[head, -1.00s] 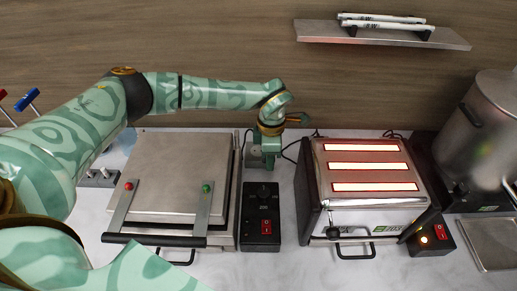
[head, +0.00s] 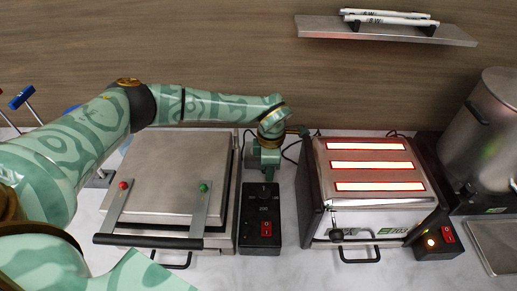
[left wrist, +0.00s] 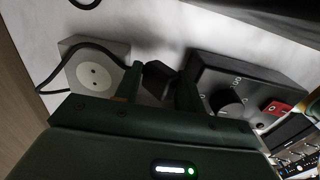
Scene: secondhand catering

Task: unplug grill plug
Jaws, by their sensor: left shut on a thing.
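My left gripper (head: 268,166) is shut on a dark plug (left wrist: 158,78), which shows between its fingertips in the left wrist view. A grey socket block (left wrist: 96,62) lies just left of the fingers there. Its round face with two holes is bare, and the plug is beside it, apart from the face. A black cable loops past the block towards the fingers. In the head view the gripper is between the flat steel grill (head: 165,175) and the glowing grill (head: 365,215), hiding the plug and most of the socket area. My right gripper is not in view.
A black control box (head: 261,215) with a knob and red switch stands in front of the gripper. A steel pot (head: 495,125) stands at the far right. A wall shelf (head: 385,32) holds white rods. Black cables run behind the glowing grill.

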